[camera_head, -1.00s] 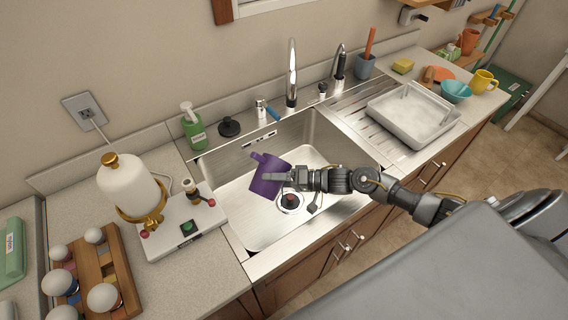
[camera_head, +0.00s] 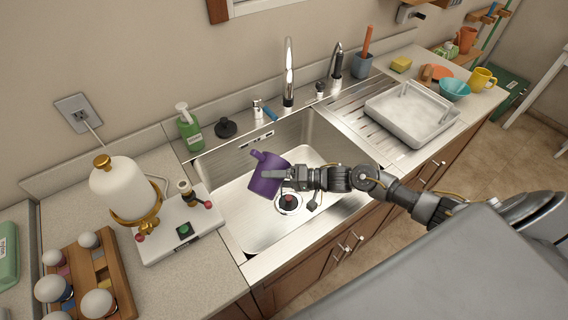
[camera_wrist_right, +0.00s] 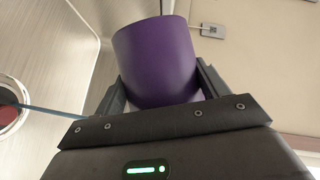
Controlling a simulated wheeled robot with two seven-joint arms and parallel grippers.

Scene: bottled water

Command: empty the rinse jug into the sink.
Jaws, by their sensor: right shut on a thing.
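The purple jug (camera_head: 268,176) is held over the steel sink (camera_head: 256,234), tilted, with its handle toward the upper left. My right gripper (camera_head: 284,174) is shut on the jug's side. In the right wrist view the purple jug (camera_wrist_right: 155,62) sits between the two dark fingers of my right gripper (camera_wrist_right: 158,90). Below and to the right of the jug, the sink's drain (camera_head: 289,202) shows with a dark and red piece in it. The inside of the jug and any water in it are hidden. My left gripper is in neither view.
A faucet (camera_head: 289,72) stands behind the sink. A green soap bottle (camera_head: 189,130) and a black stopper (camera_head: 226,128) are at its back left. A white tray (camera_head: 411,118) lies on the drainboard at right. A white tank device (camera_head: 125,190) stands on the left counter.

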